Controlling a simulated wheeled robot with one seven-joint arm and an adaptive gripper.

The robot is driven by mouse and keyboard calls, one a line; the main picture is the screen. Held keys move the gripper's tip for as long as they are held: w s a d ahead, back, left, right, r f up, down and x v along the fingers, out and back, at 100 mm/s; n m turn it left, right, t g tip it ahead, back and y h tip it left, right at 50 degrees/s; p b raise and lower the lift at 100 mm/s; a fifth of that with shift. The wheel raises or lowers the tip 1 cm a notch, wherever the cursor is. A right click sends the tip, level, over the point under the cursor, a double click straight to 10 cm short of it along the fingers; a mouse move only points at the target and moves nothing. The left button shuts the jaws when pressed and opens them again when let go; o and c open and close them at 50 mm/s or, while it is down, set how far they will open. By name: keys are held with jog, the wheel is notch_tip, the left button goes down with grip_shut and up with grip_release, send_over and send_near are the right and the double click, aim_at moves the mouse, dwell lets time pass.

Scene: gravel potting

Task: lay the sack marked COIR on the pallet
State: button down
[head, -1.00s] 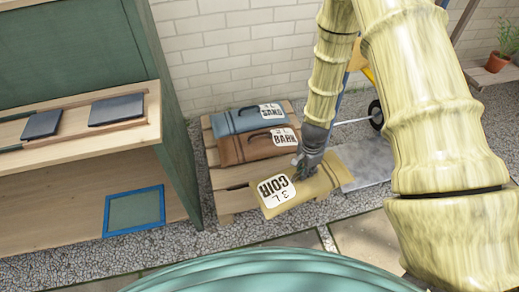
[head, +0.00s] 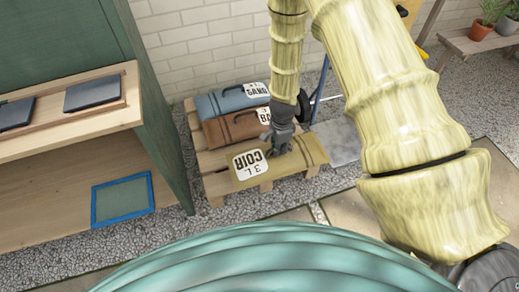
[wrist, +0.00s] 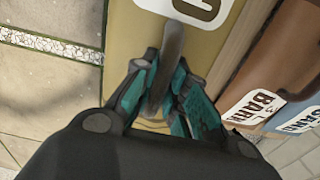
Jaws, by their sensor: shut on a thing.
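The yellow COIR sack (head: 292,166) lies over the front slats of the wooden pallet (head: 216,185), its label facing up. In the wrist view the sack (wrist: 130,50) shows its dark handle (wrist: 170,60) between my fingers. My gripper (head: 279,150) is shut on that handle; it also shows in the wrist view (wrist: 163,95). Whether the sack's underside touches the slats I cannot tell. The brown BARK sack (head: 230,130) lies just behind it, and the blue SAND sack (head: 228,101) lies behind that, both on the pallet.
A hand truck with a grey plate (head: 338,143) and a black wheel (head: 304,106) stands right of the pallet. A wooden bench unit (head: 70,140) with a blue-framed panel (head: 122,200) is at left. Potted plants (head: 481,28) sit on a bench at far right. Gravel lies in front.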

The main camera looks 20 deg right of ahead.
aim_at(260, 148)
jog(key=w+a, duration=0.1)
jog(key=a, duration=0.1)
jog(key=w+a+b, duration=0.1)
jog(key=w+a, duration=0.1)
jog(key=w+a+b, duration=0.1)
jog(key=a, duration=0.1)
jog(key=shift+w+f, duration=0.35)
jog(key=shift+w, duration=0.05)
jog(key=shift+f+b, duration=1.45)
jog(key=shift+f, duration=0.35)
jog(key=c, duration=1.4)
grip_release()
jog(key=shift+c, duration=0.2)
notch_tip(260, 148, up, 12)
jog(key=p, duration=0.6)
